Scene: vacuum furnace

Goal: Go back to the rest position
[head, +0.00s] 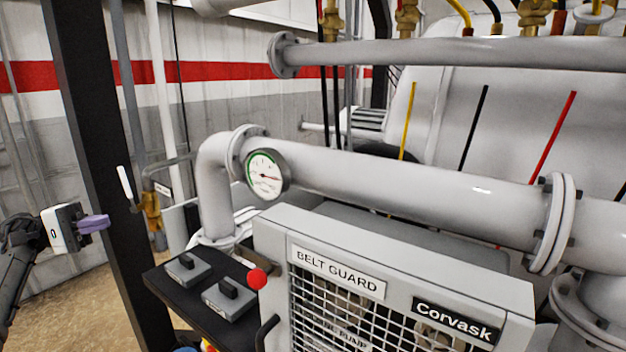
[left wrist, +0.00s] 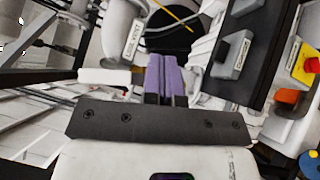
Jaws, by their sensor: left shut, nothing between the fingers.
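My left gripper (head: 94,224) is at the left side of the head view, in front of the dark upright post. Its purple fingers are together with nothing between them. The fingers also show at the middle of the left wrist view (left wrist: 166,80), closed side by side and touching nothing that I can see. My right gripper is in neither view.
A dark post (head: 98,150) stands beside my left gripper. A valve with a white lever (head: 125,184) is just right of it. A black switch panel (head: 190,310), the belt guard (head: 330,235) and a pipe with a gauge (head: 267,175) are farther right. Floor shows at lower left.

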